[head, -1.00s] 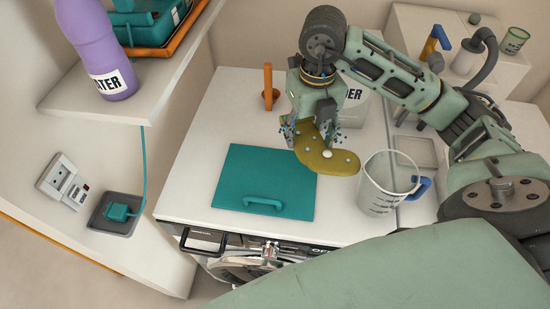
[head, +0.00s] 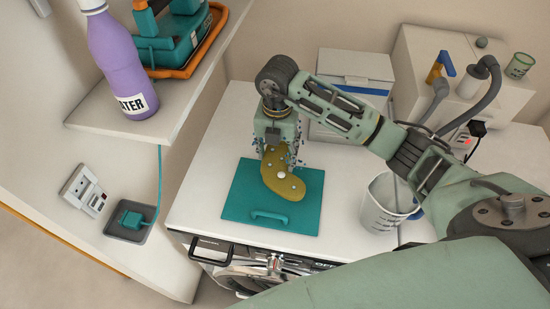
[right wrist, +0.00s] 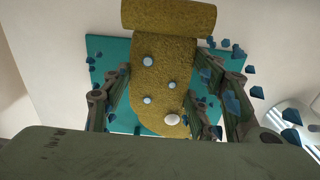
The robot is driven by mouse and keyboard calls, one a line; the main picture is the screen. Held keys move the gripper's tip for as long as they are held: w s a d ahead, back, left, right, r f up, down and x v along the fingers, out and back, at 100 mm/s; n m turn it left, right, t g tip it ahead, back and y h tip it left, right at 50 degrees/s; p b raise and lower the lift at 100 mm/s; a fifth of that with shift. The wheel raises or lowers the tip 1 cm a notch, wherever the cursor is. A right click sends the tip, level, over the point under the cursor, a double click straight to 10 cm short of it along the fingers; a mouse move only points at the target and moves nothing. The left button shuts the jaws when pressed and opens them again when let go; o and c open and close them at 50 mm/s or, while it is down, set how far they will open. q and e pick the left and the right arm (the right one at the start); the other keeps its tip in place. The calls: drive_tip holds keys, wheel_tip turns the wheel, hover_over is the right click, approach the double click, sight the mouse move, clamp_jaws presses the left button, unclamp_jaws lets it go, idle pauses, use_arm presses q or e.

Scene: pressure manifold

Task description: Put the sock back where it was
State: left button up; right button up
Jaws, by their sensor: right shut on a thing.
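The sock (head: 283,182) is mustard yellow with pale dots. In the head view it hangs from my right gripper (head: 280,150), over the teal board with a handle (head: 240,205). In the right wrist view the sock (right wrist: 160,85) lies between the fingers of my right gripper (right wrist: 160,105), with the teal board (right wrist: 105,55) behind it. The right gripper is shut on the sock. I cannot tell whether the sock's lower end touches the board. My left gripper is not in view.
A clear measuring jug (head: 385,208) stands right of the board. A white box (head: 345,95) stands behind. A purple bottle (head: 122,65) and a teal iron-like thing in an orange tray (head: 175,45) are on the shelf at left. A washing machine (head: 265,272) is below the worktop.

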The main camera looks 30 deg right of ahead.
sight(275, 156)
drive_tip(key=shift+w+a+f, duration=0.15)
drive_tip(key=shift+w+a, duration=0.05)
wheel_tip(275, 156, down, 3)
drive_tip(key=shift+f+p, duration=0.15)
drive_tip(key=shift+p, duration=0.55)
drive_tip(key=shift+f, duration=0.4)
drive_tip(key=shift+f, duration=0.15)
drive_tip(key=o, duration=1.1)
drive_tip(key=shift+r, duration=0.2)
